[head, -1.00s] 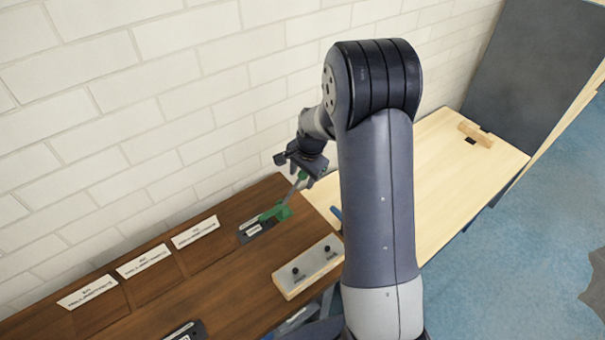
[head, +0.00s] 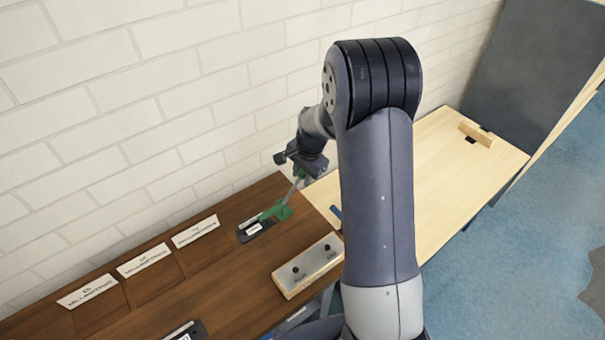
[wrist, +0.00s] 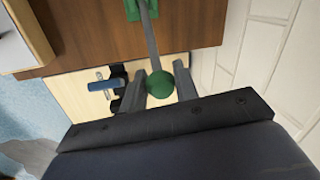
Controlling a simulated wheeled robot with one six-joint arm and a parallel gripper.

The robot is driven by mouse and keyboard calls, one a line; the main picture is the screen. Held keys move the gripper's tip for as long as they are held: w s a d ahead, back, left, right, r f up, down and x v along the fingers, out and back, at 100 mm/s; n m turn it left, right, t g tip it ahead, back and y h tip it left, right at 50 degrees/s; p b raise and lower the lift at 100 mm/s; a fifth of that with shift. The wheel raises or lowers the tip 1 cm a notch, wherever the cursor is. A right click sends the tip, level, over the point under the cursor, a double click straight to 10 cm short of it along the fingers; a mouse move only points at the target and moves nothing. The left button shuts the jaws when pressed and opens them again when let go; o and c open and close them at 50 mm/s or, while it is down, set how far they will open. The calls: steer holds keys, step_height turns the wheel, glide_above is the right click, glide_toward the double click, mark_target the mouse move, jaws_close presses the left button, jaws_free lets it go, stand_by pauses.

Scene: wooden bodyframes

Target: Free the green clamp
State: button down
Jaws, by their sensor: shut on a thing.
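The green clamp (head: 281,212) sits near the right end of the dark wooden table, over a black plate with a white label. Its grey lever slants up to a round green knob. My gripper (head: 300,172) is above the clamp, shut on the lever at its knob. In the wrist view the green knob (wrist: 160,85) lies between the two fingers, and the lever runs up to the green clamp body (wrist: 141,10) at the top edge. Most of the clamp body is cut off in that view.
Several white label cards (head: 194,232) stand along the dark table (head: 230,285). A box with two black buttons (head: 307,266) stands at its front edge. A pale wooden table (head: 435,160) lies to the right. A blue-handled thing (wrist: 104,86) shows beside the dark table. A brick wall is behind.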

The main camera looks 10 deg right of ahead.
steer(key=shift+w+d+f+y+b, duration=0.15)
steer(key=shift+d+f+y+b, duration=0.35)
steer(key=shift+f+y, duration=0.1)
steer(key=shift+w+d+f+m+g+y+b, duration=0.2)
steer(key=shift+d+f+g+y+b, duration=0.25)
steer(key=shift+f+y+b, duration=0.55)
steer(key=shift+w+d+f+m+g+y+b, duration=0.15)
steer(key=shift+d+f+g+y+b, duration=0.45)
steer(key=shift+f+y, duration=0.55)
steer(key=shift+w+d+f+m+g+y+b, duration=0.1)
steer(key=shift+w+d+f+g+y+b, duration=0.2)
steer(key=shift+f+y+b, duration=0.8)
steer(key=shift+s+f+h, duration=0.1)
steer(key=shift+f+h, duration=0.1)
steer(key=shift+h, duration=0.05)
steer(key=c, duration=1.1)
jaws_free()
steer(key=shift+d+r, duration=0.1)
steer(key=shift+r, duration=0.05)
